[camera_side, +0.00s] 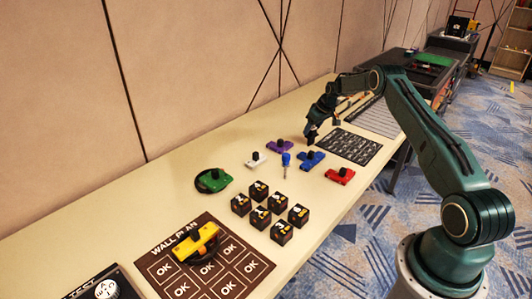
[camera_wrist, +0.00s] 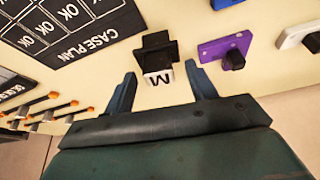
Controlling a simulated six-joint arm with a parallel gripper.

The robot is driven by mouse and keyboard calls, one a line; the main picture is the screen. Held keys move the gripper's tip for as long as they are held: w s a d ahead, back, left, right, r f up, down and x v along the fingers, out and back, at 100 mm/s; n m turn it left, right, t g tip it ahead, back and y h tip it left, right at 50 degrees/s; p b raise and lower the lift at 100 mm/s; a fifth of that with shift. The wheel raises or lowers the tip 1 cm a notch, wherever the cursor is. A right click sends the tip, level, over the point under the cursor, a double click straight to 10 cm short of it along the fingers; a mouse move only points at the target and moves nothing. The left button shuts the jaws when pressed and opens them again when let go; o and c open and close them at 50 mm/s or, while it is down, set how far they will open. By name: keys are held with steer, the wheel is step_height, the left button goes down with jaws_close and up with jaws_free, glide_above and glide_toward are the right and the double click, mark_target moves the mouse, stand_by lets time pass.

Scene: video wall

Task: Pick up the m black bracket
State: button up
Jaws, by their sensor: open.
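The black bracket (camera_wrist: 157,48) lies on the table in the wrist view, with a white face marked M on its near side. My gripper (camera_wrist: 160,69) is open, with one blue finger to the left of the bracket and one to the right. The M face lies between the fingertips, and the fingers look apart from it. In the side view my gripper (camera_side: 311,131) is low over the table near the dark case plan mat (camera_side: 348,146). I cannot make out the black bracket there.
A purple bracket (camera_wrist: 224,48) lies right of my fingers, with a white one (camera_wrist: 299,35) beyond. Blue (camera_side: 311,160), red (camera_side: 340,176) and green (camera_side: 212,180) pieces share the table. Orange-tipped tools (camera_wrist: 45,105) lie left. Black cubes (camera_side: 261,216) stand nearer the wall plan (camera_side: 230,265).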

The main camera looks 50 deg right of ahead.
steer(key=shift+w+f, duration=0.2)
steer(key=shift+f, duration=0.3)
steer(key=shift+r, duration=0.1)
steer(key=c, duration=1.2)
steer(key=shift+r, duration=0.1)
step_height(320, 180, up, 20)
steer(key=shift+f, duration=0.1)
stand_by(0.4)
